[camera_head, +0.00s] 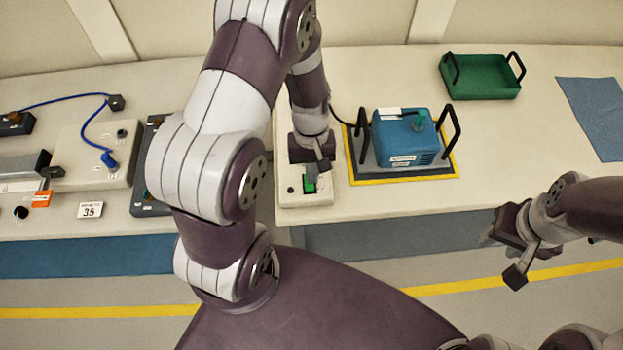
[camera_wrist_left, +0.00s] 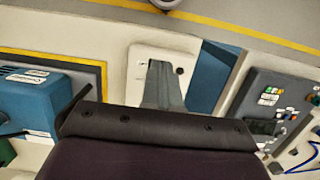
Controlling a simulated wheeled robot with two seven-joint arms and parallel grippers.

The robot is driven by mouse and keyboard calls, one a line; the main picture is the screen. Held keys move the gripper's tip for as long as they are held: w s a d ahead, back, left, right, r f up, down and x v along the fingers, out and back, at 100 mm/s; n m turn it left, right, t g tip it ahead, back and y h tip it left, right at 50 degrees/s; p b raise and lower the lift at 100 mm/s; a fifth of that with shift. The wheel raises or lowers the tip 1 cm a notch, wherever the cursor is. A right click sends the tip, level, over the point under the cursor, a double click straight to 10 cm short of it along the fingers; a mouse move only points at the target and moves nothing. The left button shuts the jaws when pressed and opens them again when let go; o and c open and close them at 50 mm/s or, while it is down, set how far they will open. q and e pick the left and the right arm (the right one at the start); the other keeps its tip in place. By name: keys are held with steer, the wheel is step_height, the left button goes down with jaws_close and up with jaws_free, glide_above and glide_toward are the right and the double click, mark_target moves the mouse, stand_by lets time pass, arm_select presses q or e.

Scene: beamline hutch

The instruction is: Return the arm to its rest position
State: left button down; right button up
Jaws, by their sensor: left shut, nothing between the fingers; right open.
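My left arm reaches across the middle of the head view. Its gripper (camera_head: 312,168) is shut and empty, pointing down close above a small white box with a green switch (camera_head: 310,184) on the bench. I cannot tell whether the fingertips touch the box. In the left wrist view the dark gripper body (camera_wrist_left: 150,135) fills the lower middle, and the white box (camera_wrist_left: 137,65) lies beyond it. My right gripper (camera_head: 503,256) is open and empty at the right, in front of the bench edge and above the floor.
Right of the left gripper stands a blue device (camera_head: 405,140) with black handles on a yellow-edged mat. A green tray (camera_head: 482,78) and a blue cloth (camera_head: 597,115) lie further right. Left are a white panel (camera_head: 95,150) with a blue cable and a "35" card (camera_head: 90,210).

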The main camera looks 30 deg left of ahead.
arm_select(q)
steer(key=s+d+r+m+t+y, duration=0.1)
steer(key=s+r+m+t, duration=0.2)
steer(key=r, duration=0.9)
steer(key=m, duration=0.3)
steer(key=shift+m, duration=0.3)
steer(key=shift+s+d, duration=0.1)
steer(key=shift+s, duration=0.05)
